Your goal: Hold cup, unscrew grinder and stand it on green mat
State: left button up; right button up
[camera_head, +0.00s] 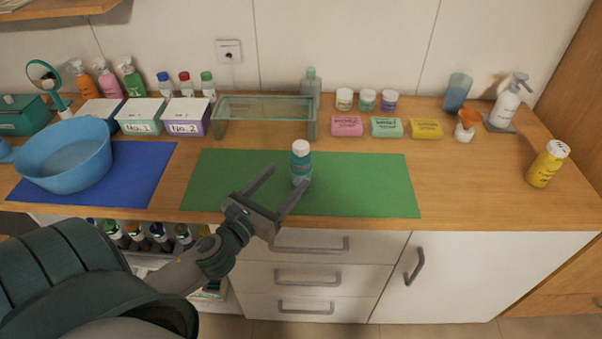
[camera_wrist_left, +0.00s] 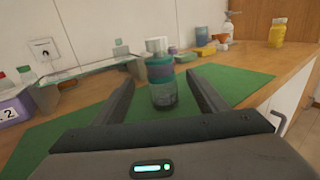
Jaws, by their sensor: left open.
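A small bottle with a white cap, a teal band and a clear lower part (camera_head: 301,163) stands upright on the green mat (camera_head: 370,185). It also shows in the left wrist view (camera_wrist_left: 160,75). I see nothing clearly recognisable as a grinder or a drinking cup apart from this bottle. My left gripper (camera_head: 289,176) is open and empty, low over the mat's front part. Its two fingers point at the bottle, which appears between the fingertips, with a gap on both sides in the left wrist view. My right gripper is not in view.
A blue basin (camera_head: 65,160) stands on a blue mat at the left. A glass shelf stand (camera_head: 265,104) is behind the green mat. Soap bars and jars stand at the back. A yellow shaker (camera_head: 546,166) is at the right. The green mat's right half is clear.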

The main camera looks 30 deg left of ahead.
aim_at(294, 168)
pick_arm(q)
jog(key=w+p, duration=0.1)
jog(key=w, duration=0.5)
jog(key=shift+a+r+p, duration=0.1)
jog(key=shift+p, duration=0.3)
jog(key=shift+w, duration=0.3)
jog(key=shift+w+r+p, duration=0.15)
jog(key=shift+w+p, duration=0.4)
jog(key=shift+w, duration=0.1)
jog(key=w+p, duration=0.1)
jog(key=w, duration=0.2)
jog(key=shift+w+p, duration=0.3)
jog(key=shift+w, duration=0.15)
grip_shut()
